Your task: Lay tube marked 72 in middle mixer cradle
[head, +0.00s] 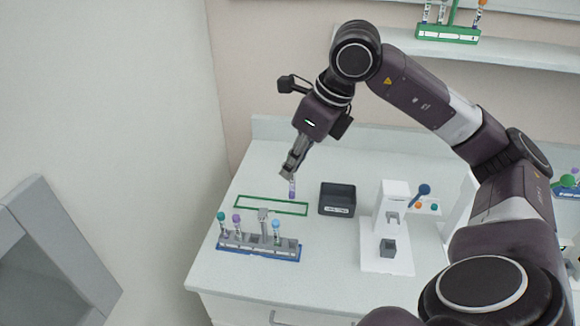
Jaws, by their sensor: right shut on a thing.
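My right gripper (289,174) is shut on a tube (292,188) with a lavender part showing below the fingertips. The tube hangs about upright, apparently above the back of the counter near the green outlined frame (258,198). Its marking is too small to read, and the fingers hide its upper part. I cannot clearly make out the mixer or its middle cradle. My left gripper is not in view.
A blue-grey rack (280,252) with several capped tubes stands at the counter's front left. A dark box (337,199) sits right of the green frame, and a white device (388,266) stands further right. A shelf holds a green rack (447,34).

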